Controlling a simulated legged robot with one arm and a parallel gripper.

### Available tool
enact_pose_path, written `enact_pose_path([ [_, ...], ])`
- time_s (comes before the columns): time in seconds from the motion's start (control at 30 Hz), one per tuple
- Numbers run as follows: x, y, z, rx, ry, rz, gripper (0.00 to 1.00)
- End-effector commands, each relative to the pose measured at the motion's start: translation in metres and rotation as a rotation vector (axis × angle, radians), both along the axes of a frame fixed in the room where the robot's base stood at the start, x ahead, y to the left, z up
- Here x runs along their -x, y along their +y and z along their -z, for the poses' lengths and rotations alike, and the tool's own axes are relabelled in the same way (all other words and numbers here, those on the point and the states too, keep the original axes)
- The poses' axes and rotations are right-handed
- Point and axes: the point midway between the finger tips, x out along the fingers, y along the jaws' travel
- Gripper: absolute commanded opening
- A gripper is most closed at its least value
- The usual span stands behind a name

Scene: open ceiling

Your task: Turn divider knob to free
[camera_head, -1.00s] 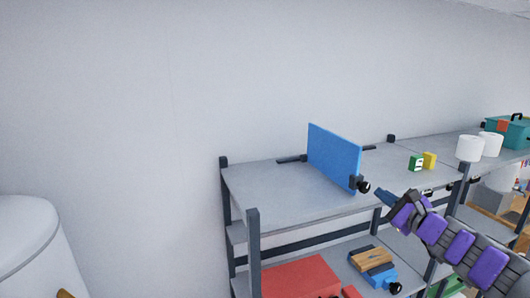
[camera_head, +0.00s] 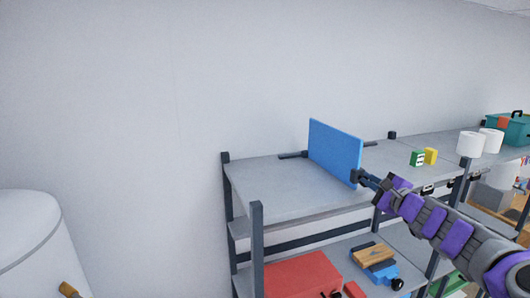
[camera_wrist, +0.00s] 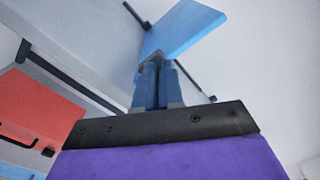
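The blue divider (camera_head: 334,150) stands upright on the grey top shelf, and its flat blue panel also shows in the wrist view (camera_wrist: 184,28). Its dark knob, at the panel's front lower corner, is largely hidden by my gripper (camera_head: 362,177). My fingertips are right at that corner, at or around the knob. In the wrist view the two blue-grey fingers (camera_wrist: 157,84) point at the divider's near end, close together. I cannot tell whether they grip the knob or how the knob is turned.
The grey top shelf (camera_head: 275,190) is bare left of the divider. Green (camera_head: 417,158) and yellow (camera_head: 431,155) boxes and white rolls (camera_head: 471,144) stand to its right. A red box (camera_head: 300,276) and a blue-and-wood tool (camera_head: 374,256) are below. A dark shelf post (camera_head: 257,245) rises in front.

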Motion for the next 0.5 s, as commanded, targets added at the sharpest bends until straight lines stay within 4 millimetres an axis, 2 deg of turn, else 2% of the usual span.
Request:
enact_pose_path([
  [0.03,-0.003,0.0047,-0.0017,0.0,-0.002,-0.008,0.0],
  [0.5,-0.0061,0.0079,-0.002,0.001,-0.003,-0.01,0.0],
])
